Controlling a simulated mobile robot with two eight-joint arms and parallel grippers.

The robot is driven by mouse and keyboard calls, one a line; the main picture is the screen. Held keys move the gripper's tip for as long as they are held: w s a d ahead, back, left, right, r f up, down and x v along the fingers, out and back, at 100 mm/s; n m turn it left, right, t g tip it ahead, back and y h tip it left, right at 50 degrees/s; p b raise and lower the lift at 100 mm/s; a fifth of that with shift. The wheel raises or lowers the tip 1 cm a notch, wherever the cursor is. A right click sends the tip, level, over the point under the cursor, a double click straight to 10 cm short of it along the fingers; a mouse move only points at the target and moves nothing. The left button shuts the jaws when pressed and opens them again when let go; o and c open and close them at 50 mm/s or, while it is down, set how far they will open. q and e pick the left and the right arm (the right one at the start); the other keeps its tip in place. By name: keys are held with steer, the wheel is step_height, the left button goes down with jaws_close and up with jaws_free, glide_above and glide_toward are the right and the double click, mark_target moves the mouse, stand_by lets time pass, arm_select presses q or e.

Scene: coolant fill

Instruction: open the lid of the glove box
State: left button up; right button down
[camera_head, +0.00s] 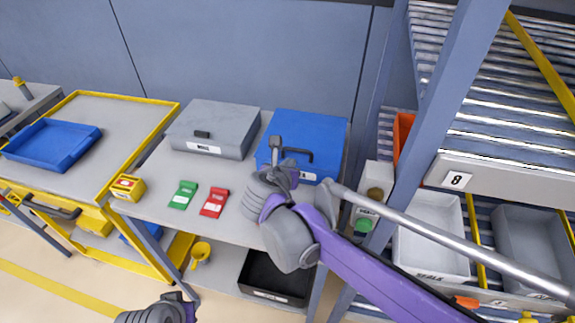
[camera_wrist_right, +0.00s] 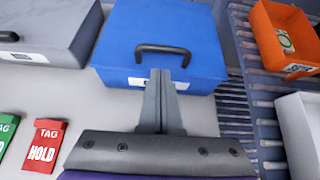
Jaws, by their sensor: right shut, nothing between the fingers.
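A blue box (camera_head: 322,128) with a black arched handle (camera_head: 303,154) on its front stands closed on the grey table. In the right wrist view the blue box (camera_wrist_right: 170,25) and its handle (camera_wrist_right: 163,50) show ahead of the fingers. A closed grey box (camera_head: 215,122) with a small dark catch stands to its left. The labels are too small to read, so I cannot tell which is the glove box.
A green tag (camera_head: 183,194) and a red HOLD tag (camera_head: 214,202) lie on the table (camera_head: 165,160). A rack with white bins (camera_head: 432,240) stands at the right. A yellow-edged bench with a blue tray (camera_head: 52,145) is at the left. A black bin (camera_head: 270,283) sits below.

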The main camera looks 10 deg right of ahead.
mark_target(297, 154)
steer(key=x, duration=0.5)
stand_by(0.3)
